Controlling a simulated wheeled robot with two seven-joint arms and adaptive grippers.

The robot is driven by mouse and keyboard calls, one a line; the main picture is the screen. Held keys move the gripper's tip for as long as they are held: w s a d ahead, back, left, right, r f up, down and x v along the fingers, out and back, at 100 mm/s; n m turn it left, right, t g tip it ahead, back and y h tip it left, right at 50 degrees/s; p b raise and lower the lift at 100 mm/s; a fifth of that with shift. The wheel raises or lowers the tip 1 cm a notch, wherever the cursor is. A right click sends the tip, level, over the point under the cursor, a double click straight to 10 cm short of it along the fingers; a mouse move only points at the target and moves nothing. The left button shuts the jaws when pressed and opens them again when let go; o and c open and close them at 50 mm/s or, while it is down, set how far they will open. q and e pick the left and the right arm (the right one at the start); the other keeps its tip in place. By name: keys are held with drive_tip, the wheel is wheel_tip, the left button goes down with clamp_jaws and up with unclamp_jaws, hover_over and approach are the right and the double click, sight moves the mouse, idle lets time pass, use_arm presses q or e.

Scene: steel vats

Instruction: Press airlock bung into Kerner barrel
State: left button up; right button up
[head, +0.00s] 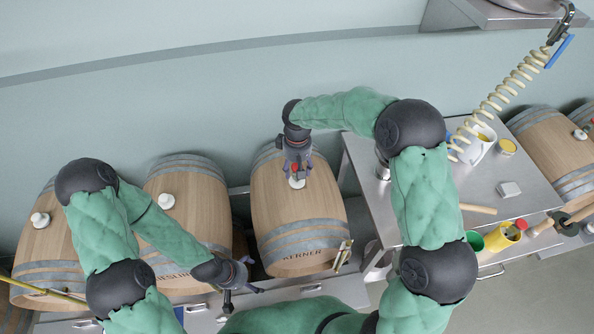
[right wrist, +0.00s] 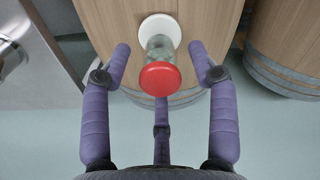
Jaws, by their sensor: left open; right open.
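The Kerner barrel (head: 315,240) lies on its side in the middle of the head view, its name on the front end. The airlock bung stands on its upper side: a white base (right wrist: 159,26), a clear body and a red cap (right wrist: 160,79). In the head view the red cap (head: 295,168) partly shows below my right gripper (head: 298,163). That gripper is open, with its fingers spread around the airlock and apart from it. How deep the bung sits cannot be told. My left gripper (head: 243,296) is open and empty, low and left of the Kerner barrel.
Two more barrels with white bungs (head: 166,201) (head: 40,220) lie to the left. A steel table (head: 395,211) on the right holds a yellow jar (head: 507,147), a white block (head: 508,189) and other items. Another barrel (head: 556,150) lies beyond it. A coiled hose (head: 497,97) hangs above the table.

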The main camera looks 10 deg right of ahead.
wheel_tip(320, 180, up, 9)
drive_tip(key=shift+s+r, duration=0.1)
drive_tip(key=shift+r, duration=0.1)
idle(0.5)
